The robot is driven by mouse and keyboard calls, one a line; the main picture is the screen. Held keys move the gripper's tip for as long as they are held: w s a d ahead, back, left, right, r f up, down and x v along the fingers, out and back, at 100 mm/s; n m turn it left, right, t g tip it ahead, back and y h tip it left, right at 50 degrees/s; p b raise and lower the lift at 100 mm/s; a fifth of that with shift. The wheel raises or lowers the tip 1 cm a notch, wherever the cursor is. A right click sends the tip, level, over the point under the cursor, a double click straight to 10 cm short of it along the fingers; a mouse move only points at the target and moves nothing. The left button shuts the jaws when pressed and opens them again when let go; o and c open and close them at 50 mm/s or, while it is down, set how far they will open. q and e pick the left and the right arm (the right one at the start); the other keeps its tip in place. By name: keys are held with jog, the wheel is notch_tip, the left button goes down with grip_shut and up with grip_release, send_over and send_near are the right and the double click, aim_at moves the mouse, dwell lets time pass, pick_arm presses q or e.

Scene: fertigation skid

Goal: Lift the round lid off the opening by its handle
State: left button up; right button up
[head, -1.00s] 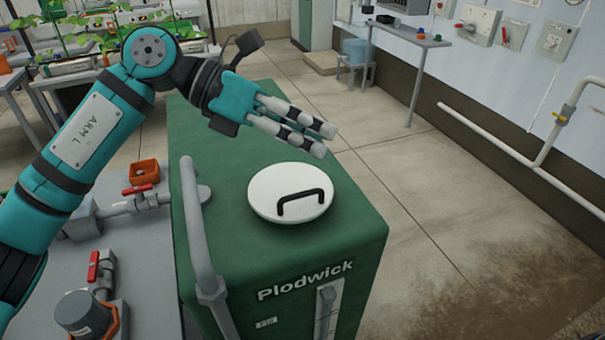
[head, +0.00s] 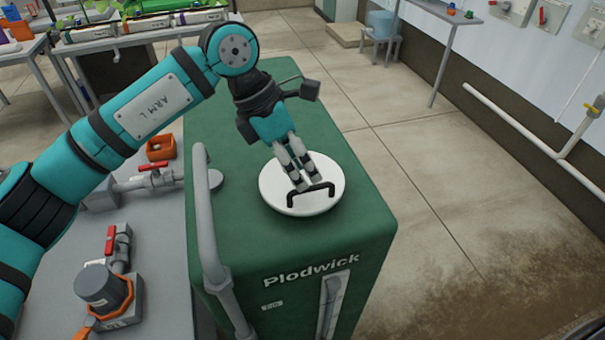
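The round white lid (head: 275,192) lies flat on top of the green Plodwick tank (head: 240,245), and the opening under it is hidden. Its black bar handle (head: 311,192) stands up toward the lid's near side. My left gripper (head: 308,185) points down over the lid, with its fingertips just at or behind the handle. Its two fingers are a little apart with nothing seen between them. Whether they touch the handle I cannot tell. My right gripper is not in view.
A grey pipe rail (head: 207,230) runs along the tank's left edge. Left of it a grey bench (head: 160,260) carries red-handled valves (head: 110,244) and an orange box (head: 160,147). The floor (head: 460,230) right of the tank is clear.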

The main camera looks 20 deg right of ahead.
aim_at(315, 187)
pick_arm(q)
jog(key=shift+d+f, duration=0.1)
jog(key=shift+f, duration=0.1)
jog(key=shift+s+d+f+p, duration=0.1)
jog(key=shift+d+f+p, duration=0.1)
jog(key=shift+p, duration=0.1)
jog(key=p+x, duration=0.2)
jog(key=x, duration=0.2)
jog(key=shift+d+f+p, duration=0.15)
jog(key=shift+d+p, duration=0.05)
jog(key=shift+p, duration=0.1)
jog(key=shift+f, duration=0.15)
grip_shut()
